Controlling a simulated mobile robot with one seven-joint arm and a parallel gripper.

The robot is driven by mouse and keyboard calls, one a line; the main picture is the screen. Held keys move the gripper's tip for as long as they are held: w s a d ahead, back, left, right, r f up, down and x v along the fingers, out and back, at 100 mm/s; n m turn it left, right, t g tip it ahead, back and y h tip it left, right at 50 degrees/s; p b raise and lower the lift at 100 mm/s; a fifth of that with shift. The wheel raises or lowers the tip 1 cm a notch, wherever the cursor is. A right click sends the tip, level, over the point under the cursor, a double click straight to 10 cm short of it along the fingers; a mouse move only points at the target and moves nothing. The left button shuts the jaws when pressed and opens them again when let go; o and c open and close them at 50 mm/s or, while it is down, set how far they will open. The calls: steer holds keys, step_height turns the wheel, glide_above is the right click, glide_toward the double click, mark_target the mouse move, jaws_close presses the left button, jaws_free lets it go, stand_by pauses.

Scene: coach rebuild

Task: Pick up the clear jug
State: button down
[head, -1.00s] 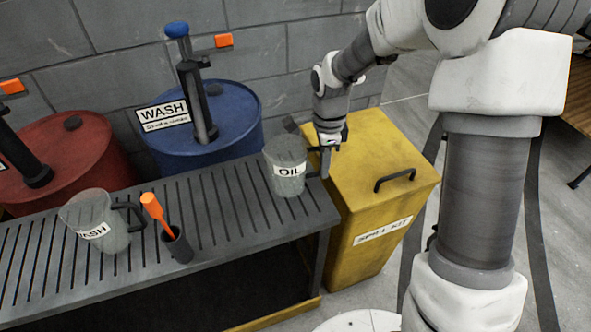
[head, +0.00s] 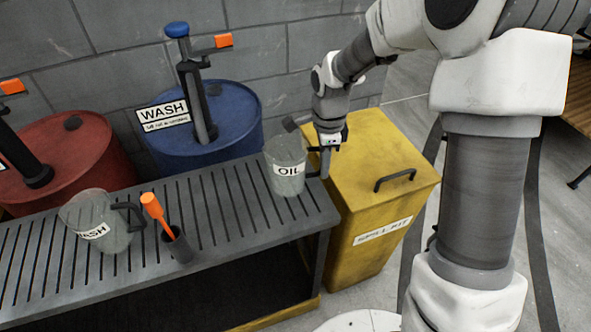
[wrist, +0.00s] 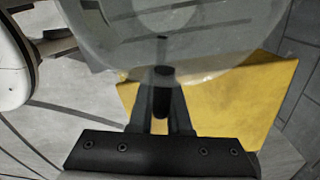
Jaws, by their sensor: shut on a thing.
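A clear jug marked OIL (head: 286,183) stands at the right end of the slatted bench, upright, with its handle to the right. My gripper (head: 325,158) is at that handle, shut on it. In the wrist view the clear jug body (wrist: 190,40) fills the top, and the dark handle (wrist: 163,78) lies between the fingertips (wrist: 161,102). I see no clear gap under the jug, so I cannot tell whether it touches the bench. A second clear jug marked WASH (head: 90,212) stands at the bench's left, its dark handle also to the right.
The slatted bench (head: 215,215) also holds a dark cup (head: 178,246) with an orange-handled tool (head: 154,208). A blue drum (head: 235,115) with a pump and a red drum (head: 85,150) stand behind. A yellow spill kit bin (head: 385,160) stands close on the right.

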stand_by(0.4)
step_height(320, 180, up, 5)
steer(key=shift+f+p, duration=0.1)
steer(key=shift+p, duration=0.95)
steer(key=s+d+r+p, duration=0.3)
steer(key=s+d+r, duration=0.35)
steer(key=d, duration=0.35)
steer(key=w+f+n, duration=0.1)
steer(key=w+n, duration=0.6)
steer(key=n, duration=0.9)
step_height(320, 180, up, 6)
steer(key=s+p, duration=0.2)
steer(key=p, duration=1.3)
steer(key=shift+s+a, duration=0.35)
steer(key=shift+a, duration=0.1)
steer(key=shift+s+f, duration=0.1)
steer(key=shift+s, duration=0.05)
